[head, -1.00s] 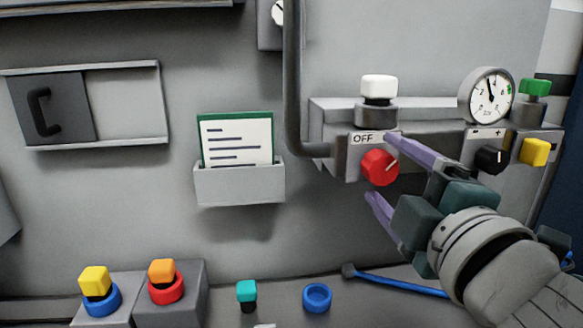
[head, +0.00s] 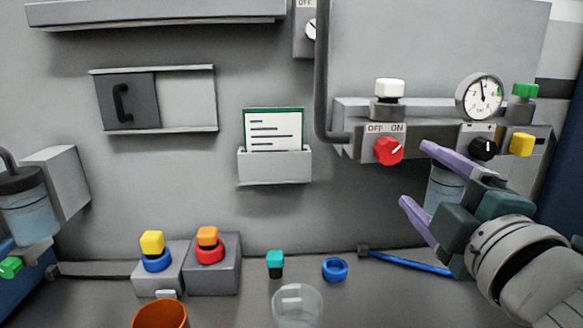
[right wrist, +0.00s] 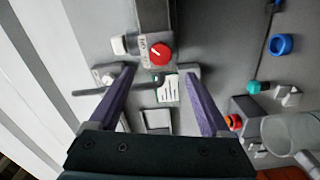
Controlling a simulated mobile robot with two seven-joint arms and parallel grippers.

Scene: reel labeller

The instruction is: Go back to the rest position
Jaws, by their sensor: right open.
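My right gripper (head: 414,173) is open and empty, with its purple fingers apart. In the head view it is in front of the control panel, to the right of and below the red knob (head: 388,151). The knob's white pointer is turned up and right, toward the ON label. In the right wrist view, the open fingers (right wrist: 159,74) have nothing between them, and the red knob (right wrist: 160,53) shows beyond their tips. My left gripper is not in view.
A gauge (head: 480,97), black knob (head: 483,149) and yellow button (head: 521,144) are on the panel. A card holder (head: 274,168) is on the wall. Below are a blue ring (head: 335,269), a clear vessel (head: 298,304) and an orange cup (head: 160,315).

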